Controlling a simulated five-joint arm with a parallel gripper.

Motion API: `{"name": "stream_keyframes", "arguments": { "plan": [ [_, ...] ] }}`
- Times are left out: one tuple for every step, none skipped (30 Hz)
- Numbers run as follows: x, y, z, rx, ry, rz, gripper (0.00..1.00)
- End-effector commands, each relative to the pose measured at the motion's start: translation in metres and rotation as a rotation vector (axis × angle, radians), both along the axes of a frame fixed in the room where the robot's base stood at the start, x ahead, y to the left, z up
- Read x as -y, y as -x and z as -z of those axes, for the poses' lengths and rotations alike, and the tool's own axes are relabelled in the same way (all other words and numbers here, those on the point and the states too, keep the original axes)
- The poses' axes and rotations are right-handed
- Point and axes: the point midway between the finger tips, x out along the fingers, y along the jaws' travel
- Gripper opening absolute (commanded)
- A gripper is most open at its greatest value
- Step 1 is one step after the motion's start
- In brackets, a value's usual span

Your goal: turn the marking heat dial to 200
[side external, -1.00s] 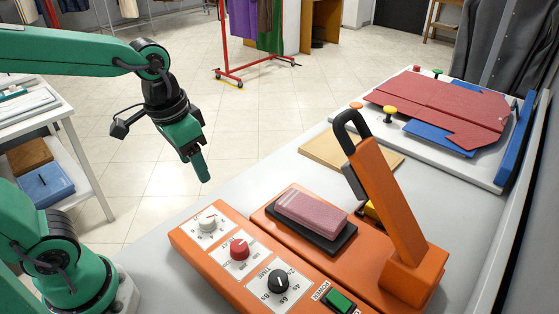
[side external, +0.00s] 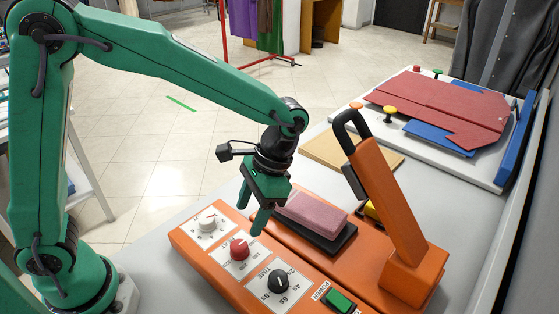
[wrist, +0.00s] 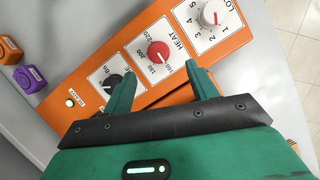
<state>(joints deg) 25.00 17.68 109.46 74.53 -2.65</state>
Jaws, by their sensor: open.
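The heat dial is a red round knob (side external: 239,249) on a white plate of the orange control box, between a white knob and a black knob. My green gripper (side external: 252,212) points down above the box, near the red knob. In the wrist view its open fingers (wrist: 163,77) lie on either side of the picture's middle, with the knob just beyond and between them. Nothing is between the fingers.
The white LOT knob (side external: 209,221) and black TIME knob (side external: 278,281) flank the dial. A pink pad (side external: 312,212) and an upright orange press lever (side external: 390,200) stand behind. A green power switch (side external: 339,300) is at the box's near end. Orange (wrist: 9,50) and purple (wrist: 29,78) blocks lie left.

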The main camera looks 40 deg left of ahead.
Motion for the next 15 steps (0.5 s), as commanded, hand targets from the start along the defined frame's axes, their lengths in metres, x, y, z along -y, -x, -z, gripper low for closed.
{"name": "stream_keyframes", "arguments": {
  "plan": [
    [0.002, 0.000, 0.003, -0.008, -0.004, 0.004, 0.58],
    [0.003, 0.000, 0.003, -0.011, -0.005, 0.006, 0.58],
    [0.003, 0.000, 0.004, -0.013, -0.006, 0.008, 0.58],
    [0.003, 0.000, 0.004, -0.014, -0.007, 0.008, 0.58],
    [0.003, 0.000, 0.004, -0.014, -0.007, 0.008, 0.58],
    [0.003, 0.000, 0.004, -0.014, -0.007, 0.008, 0.58],
    [0.003, 0.000, 0.004, -0.014, -0.007, 0.008, 0.58],
    [0.003, 0.000, 0.004, -0.014, -0.007, 0.008, 0.58],
    [0.003, 0.000, 0.005, -0.014, -0.007, 0.008, 0.58],
    [0.003, 0.000, 0.005, -0.014, -0.007, 0.008, 0.58],
    [0.003, 0.001, 0.006, -0.014, -0.008, 0.007, 0.58],
    [0.002, 0.001, 0.008, -0.014, -0.008, 0.007, 0.58],
    [0.002, 0.002, 0.009, -0.014, -0.008, 0.007, 0.58],
    [0.002, 0.002, 0.011, -0.013, -0.007, 0.007, 0.58],
    [0.002, 0.003, 0.013, -0.013, -0.007, 0.007, 0.58]
  ]
}}
